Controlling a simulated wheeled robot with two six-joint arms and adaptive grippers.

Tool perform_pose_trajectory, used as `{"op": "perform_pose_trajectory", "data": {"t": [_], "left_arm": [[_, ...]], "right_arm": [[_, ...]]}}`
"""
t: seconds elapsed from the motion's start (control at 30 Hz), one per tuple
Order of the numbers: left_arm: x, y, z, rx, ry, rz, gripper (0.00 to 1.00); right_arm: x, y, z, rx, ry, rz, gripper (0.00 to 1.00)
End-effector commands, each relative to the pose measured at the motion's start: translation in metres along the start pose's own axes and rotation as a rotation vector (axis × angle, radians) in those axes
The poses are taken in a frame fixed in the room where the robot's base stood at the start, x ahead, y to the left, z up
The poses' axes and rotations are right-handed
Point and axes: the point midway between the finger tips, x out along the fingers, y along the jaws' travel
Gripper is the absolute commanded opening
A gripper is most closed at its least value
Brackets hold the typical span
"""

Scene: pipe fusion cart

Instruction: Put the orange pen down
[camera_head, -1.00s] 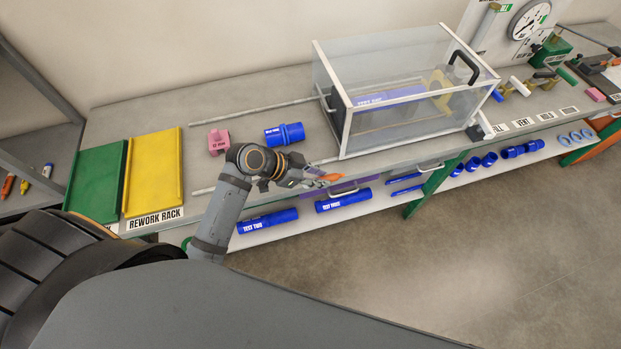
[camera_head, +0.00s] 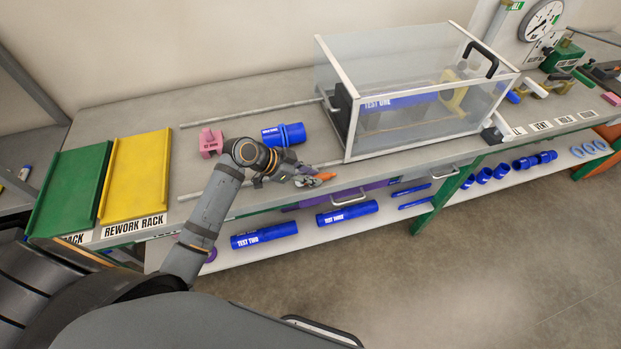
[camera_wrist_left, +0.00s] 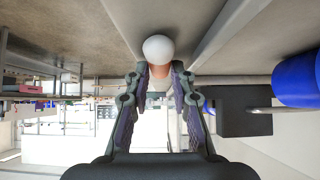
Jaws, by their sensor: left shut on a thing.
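The orange pen (camera_head: 323,177) is in my left gripper (camera_head: 309,179), at the bench's front edge and left of the clear test box. In the left wrist view the two fingers of my left gripper (camera_wrist_left: 160,75) are shut on the pen. Its white rounded end (camera_wrist_left: 158,48) and a short orange part show between the fingertips. I cannot tell whether the pen touches the bench top. My right gripper is out of view.
The clear box (camera_head: 400,120) stands right of the gripper. A blue coupling (camera_head: 285,135), a pink block (camera_head: 210,142) and metal rods lie behind and left. Yellow (camera_head: 137,175) and green (camera_head: 75,187) rack trays are at left. Blue pipes lie on the shelf below.

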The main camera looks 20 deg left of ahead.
Motion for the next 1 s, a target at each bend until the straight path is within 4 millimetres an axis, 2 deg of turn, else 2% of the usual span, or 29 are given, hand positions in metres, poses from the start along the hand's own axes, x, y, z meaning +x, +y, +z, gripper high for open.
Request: {"op": "perform_pose_trajectory", "data": {"t": [0.13,0.17,0.3,0.6,0.7,0.77,1.0], "left_arm": [[0.001,0.000,0.001,-0.001,-0.001,0.001,0.03],[0.001,0.000,0.001,-0.001,-0.001,0.001,0.26],[0.000,0.000,0.001,-0.001,-0.001,0.001,0.45],[0.001,0.000,0.001,-0.001,0.000,0.000,0.46],[0.005,0.000,0.006,-0.001,-0.001,0.000,0.46],[-0.006,-0.001,0.004,0.003,-0.003,-0.004,0.46],[-0.051,0.002,0.009,0.006,-0.009,-0.001,0.46]], "right_arm": [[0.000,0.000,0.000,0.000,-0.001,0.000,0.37],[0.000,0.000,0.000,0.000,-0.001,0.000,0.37],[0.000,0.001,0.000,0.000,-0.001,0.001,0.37],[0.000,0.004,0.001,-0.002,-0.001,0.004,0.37],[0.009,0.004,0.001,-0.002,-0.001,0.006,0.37],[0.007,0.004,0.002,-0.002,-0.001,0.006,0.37],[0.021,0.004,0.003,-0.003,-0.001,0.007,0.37]]}}
